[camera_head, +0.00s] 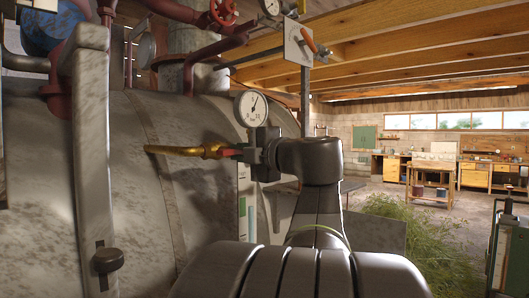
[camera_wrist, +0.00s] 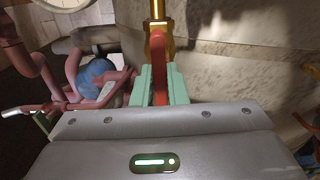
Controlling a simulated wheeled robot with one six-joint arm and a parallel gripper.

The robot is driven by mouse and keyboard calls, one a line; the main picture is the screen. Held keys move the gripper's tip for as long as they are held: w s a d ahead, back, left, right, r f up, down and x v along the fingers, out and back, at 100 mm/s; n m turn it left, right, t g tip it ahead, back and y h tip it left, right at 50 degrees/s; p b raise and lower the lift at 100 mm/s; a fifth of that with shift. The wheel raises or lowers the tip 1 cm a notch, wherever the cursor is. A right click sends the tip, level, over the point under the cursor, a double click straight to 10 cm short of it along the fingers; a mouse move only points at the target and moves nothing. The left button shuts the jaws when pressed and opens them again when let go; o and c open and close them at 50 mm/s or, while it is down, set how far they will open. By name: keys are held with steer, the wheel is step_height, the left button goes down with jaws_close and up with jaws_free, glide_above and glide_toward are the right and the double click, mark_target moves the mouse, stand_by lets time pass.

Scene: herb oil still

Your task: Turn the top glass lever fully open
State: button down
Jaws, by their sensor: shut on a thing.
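A red lever (camera_head: 229,152) sits at the end of a brass valve fitting (camera_head: 205,151) on the side of the big grey tank. My gripper (camera_head: 242,152) is shut on the red lever from the right. In the wrist view, the pale green fingers of my gripper (camera_wrist: 160,88) stand on both sides of the red lever (camera_wrist: 159,70), with the brass fitting (camera_wrist: 157,22) above it. My fingers cover part of the lever, so its exact angle is hard to tell. A sight glass strip (camera_head: 243,212) shows below my gripper, partly hidden by my arm.
A round gauge (camera_head: 252,107) is just above my gripper. A plate with an orange-handled valve (camera_head: 308,42) is higher up. A grey post (camera_head: 93,165) and red pipes stand at the left. Cut herbs (camera_head: 420,235) lie at the right, with workbenches far behind.

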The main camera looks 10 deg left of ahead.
steer(key=c, duration=1.5)
jaws_free()
steer(key=shift+o, duration=0.2)
steer(key=v, duration=1.3)
steer(key=shift+s+d+b, duration=0.25)
steer(key=shift+d+b, duration=0.05)
steer(key=shift+b, duration=0.05)
steer(key=shift+w+a, duration=0.1)
steer(key=shift+p+x, duration=0.35)
steer(key=shift+x, duration=6.45)
